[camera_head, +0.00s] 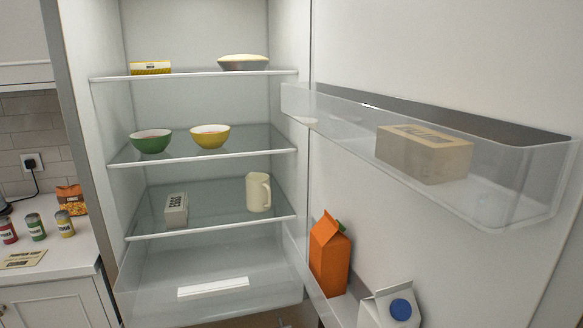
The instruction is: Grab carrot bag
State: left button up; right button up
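An orange and brown bag (71,199) with a pale label stands on the counter at the far left, at the back behind the cans. It looks like the carrot bag, but its print is too small to read for sure. Neither of my grippers can be made out in the head view.
Several cans (36,227) and a flat card (23,258) are on the counter (72,258). The fridge stands open; its shelves hold a green bowl (151,141), a yellow bowl (210,136) and a cream jug (258,192). The open door holds an orange carton (329,258) and a white carton (388,308).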

aim_at(70, 198)
jog(key=u, duration=1.25)
jog(key=z, duration=0.2)
jog(key=i+j+z, duration=0.15)
jog(key=j+z, duration=0.15)
jog(key=i+j+z, duration=0.25)
jog(key=j+z, duration=0.3)
jog(key=j, duration=0.15)
